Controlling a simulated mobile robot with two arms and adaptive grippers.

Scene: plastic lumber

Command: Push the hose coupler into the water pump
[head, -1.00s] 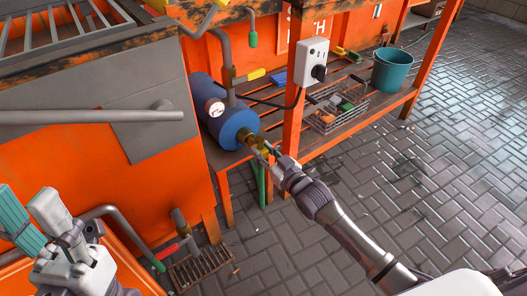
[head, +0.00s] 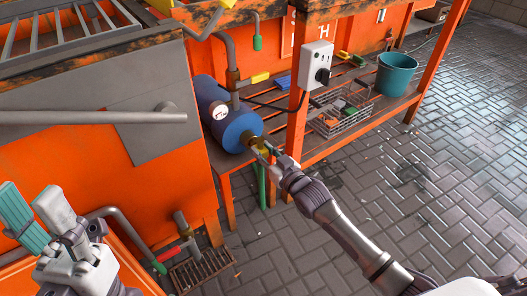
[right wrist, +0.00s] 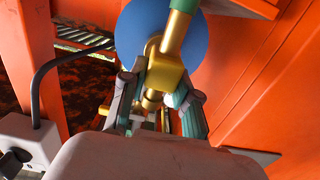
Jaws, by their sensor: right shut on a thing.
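The water pump (head: 207,96) is a blue cylinder with a white gauge, lying on the lower shelf; its blue end also fills the top of the right wrist view (right wrist: 135,38). The brass hose coupler (right wrist: 166,72) has a square body and a tube leading to a green hose (head: 262,187). My right gripper (head: 266,152) is shut on the coupler at the pump's brass port (head: 252,141). The fingers partly hide the joint, so I cannot tell how deep the coupler sits. My left gripper (head: 36,212) is open and empty at lower left, away from the pump.
A wire basket (head: 340,121) and teal bucket (head: 397,74) stand on the shelf. A floor drain (head: 203,270) lies below. The paved floor at right is clear.

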